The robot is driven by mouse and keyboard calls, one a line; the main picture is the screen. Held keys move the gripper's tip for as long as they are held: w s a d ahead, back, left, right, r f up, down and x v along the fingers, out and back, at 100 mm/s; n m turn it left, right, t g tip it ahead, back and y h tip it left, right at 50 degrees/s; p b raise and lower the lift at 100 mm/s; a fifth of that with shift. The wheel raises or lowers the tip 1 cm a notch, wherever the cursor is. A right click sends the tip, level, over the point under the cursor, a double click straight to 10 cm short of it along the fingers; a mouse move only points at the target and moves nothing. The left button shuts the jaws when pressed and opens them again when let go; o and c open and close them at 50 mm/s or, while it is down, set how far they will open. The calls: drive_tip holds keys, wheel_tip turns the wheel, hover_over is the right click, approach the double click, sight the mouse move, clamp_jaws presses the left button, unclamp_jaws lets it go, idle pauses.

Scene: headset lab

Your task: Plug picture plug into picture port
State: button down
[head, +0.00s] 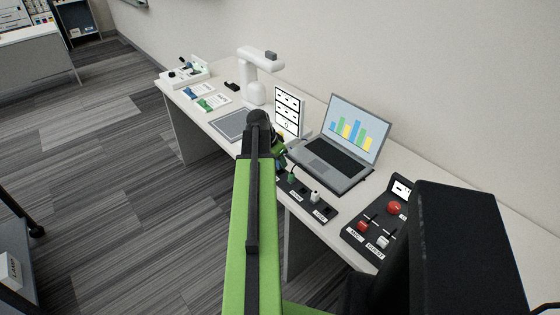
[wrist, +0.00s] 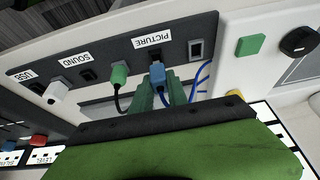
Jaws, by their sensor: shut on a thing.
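In the wrist view the dark socket panel (wrist: 110,58) carries the upside-down labels USB, SOUND and PICTURE. The blue picture plug (wrist: 157,73) is between the green fingers of my gripper (wrist: 159,92), which is shut on it. The plug's front end is at the dark picture port (wrist: 157,58) by the PICTURE label; I cannot tell how deep it sits. A blue cable runs behind the fingers. In the head view my gripper (head: 279,152) is at the desk's front edge, and my arm hides the plug and that end of the panel (head: 302,190).
A green plug (wrist: 120,73) stands close left of the blue one, and a white plug (wrist: 57,91) is farther left. An empty grey-rimmed slot (wrist: 197,49) is to the right. A laptop (head: 338,150) and a switch box (head: 367,231) stand nearby on the desk.

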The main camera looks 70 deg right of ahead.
drive_tip(key=shift+f, duration=0.15)
idle(0.8)
drive_tip(key=shift+f+b, duration=0.35)
drive_tip(key=shift+b, duration=0.15)
drive_tip(key=shift+f+b, duration=0.6)
drive_tip(key=c, duration=1.2)
unclamp_jaws()
drive_tip(key=shift+r, duration=0.1)
drive_tip(key=p+v, duration=1.6)
drive_tip(key=v, duration=0.1)
drive_tip(key=shift+r, duration=0.2)
drive_tip(key=shift+s, duration=0.15)
